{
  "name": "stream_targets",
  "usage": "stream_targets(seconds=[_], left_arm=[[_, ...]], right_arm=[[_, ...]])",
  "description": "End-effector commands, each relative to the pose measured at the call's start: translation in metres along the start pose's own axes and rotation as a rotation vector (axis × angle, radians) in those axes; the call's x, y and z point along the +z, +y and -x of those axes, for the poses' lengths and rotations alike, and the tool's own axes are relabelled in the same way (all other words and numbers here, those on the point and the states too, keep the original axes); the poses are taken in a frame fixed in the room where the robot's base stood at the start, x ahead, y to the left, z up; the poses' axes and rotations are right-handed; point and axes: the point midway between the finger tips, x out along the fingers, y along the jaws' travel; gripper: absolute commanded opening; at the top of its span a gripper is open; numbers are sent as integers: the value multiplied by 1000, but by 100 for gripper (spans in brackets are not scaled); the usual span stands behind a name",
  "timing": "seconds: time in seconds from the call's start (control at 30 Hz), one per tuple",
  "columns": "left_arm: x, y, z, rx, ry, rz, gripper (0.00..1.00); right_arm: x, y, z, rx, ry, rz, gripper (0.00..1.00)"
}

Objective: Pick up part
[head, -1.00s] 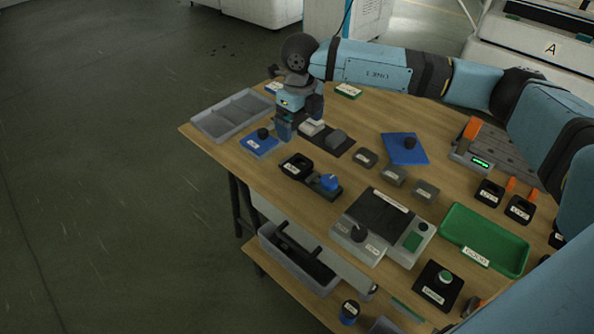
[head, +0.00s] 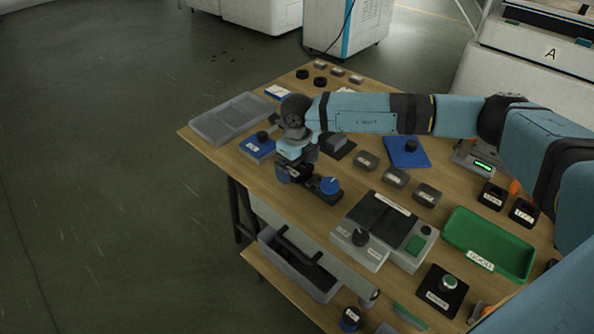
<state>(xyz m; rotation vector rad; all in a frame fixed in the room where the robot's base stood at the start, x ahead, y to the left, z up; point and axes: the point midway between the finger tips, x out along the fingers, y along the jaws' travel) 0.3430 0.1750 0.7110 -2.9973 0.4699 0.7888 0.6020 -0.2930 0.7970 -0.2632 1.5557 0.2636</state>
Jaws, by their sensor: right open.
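My right gripper (head: 287,176) points down at the left part of the table, open, over the labelled black holder beside the blue knob (head: 330,186). The gripper covers most of that holder, so I cannot tell whether a part sits in it or between the fingers. No object is clearly marked as the part. Several small labelled grey blocks stand in a row at mid-table, such as this grey block (head: 395,178). A dark grey block (head: 337,143) on a black mat stands just behind the gripper. My left gripper is not in view.
A blue plate (head: 405,152) with a black knob, a grey fixture (head: 373,256) and a green tray (head: 497,229) fill the middle and right. A grey bin (head: 326,291) is below the front edge.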

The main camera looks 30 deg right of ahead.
Motion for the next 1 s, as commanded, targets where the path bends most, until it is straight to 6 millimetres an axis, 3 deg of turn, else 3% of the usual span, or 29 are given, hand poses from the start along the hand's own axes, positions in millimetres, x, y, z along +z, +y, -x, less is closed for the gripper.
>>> stream_targets(seconds=[0.17, 0.4, 0.47, 0.77, 1.0], left_arm=[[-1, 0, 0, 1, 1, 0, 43], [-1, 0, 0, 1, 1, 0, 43], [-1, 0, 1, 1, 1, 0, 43], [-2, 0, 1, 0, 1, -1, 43], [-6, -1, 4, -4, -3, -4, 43]], right_arm=[[0, 0, 1, 0, -1, 0, 100], [0, 0, 1, 0, -1, 0, 45], [1, 0, 2, 0, -2, 0, 35], [1, 0, 8, 1, -3, 0, 35], [1, -1, 52, -1, -6, 0, 35]])
